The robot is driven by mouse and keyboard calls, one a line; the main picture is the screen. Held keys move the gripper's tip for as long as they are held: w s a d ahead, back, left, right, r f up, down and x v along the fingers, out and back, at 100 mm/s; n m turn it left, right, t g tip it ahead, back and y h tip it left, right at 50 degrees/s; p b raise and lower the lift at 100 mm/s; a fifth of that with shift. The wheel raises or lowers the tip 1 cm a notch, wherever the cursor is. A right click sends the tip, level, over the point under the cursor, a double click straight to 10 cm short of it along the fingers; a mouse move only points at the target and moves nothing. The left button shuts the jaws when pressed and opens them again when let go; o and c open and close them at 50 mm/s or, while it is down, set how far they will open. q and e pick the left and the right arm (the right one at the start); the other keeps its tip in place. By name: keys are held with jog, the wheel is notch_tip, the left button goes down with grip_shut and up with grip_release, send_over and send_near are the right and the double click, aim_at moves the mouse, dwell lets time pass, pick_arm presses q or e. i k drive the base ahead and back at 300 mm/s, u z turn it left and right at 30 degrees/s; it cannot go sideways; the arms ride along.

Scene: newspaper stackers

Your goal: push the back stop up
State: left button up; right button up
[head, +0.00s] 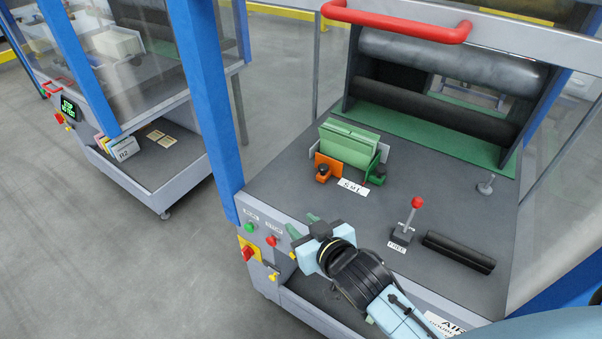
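A light green upright block of plates (348,148) stands on the dark machine deck (290,180). I cannot tell for sure which part is the back stop. An orange bracket (326,162) with a black knob stands at the block's front left. My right gripper (302,224) is at the deck's front edge, near the panel buttons and apart from the block. Its two green fingers are spread, with nothing visible between them. My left gripper is not in view.
A red-knobbed lever (416,203) and a black roller (459,252) are on the deck's right. A red handle bar (395,21) and blue posts (207,95) frame the opening. Black rollers (437,107) lie behind. A second machine (165,155) stands left.

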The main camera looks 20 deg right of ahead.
aim_at(326, 167)
jog(key=u, duration=1.85)
jog(key=i, duration=1.05)
jog(key=z, duration=3.2)
jog(key=i, duration=0.5)
